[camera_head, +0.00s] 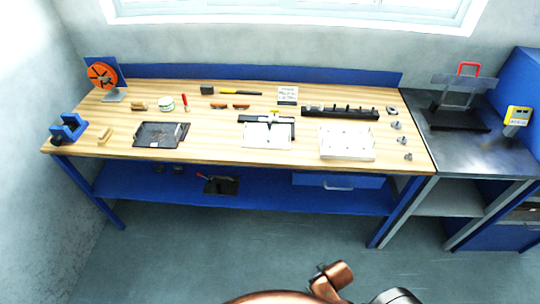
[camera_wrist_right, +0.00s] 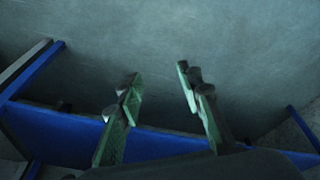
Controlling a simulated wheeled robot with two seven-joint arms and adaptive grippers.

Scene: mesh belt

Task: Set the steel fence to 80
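A pale plate fixture (camera_head: 267,141) lies near the front middle of the workbench in the head view. A dark bar (camera_head: 284,121) crosses its back, with a small yellow part on it. This may be the steel fence, but the view is too small to tell, and no scale or number is readable. My right gripper (camera_wrist_right: 157,73) shows in the right wrist view, its two greenish fingers apart with nothing between them. It is away from the fixture, with floor and a blue frame behind it. My left gripper is not in view.
The wooden bench top (camera_head: 217,149) also holds a dark tray (camera_head: 161,135), a white plate (camera_head: 346,143), a long black rail (camera_head: 340,112) and an orange disc (camera_head: 102,75). A steel table (camera_head: 460,149) adjoins at right. The floor in front is clear.

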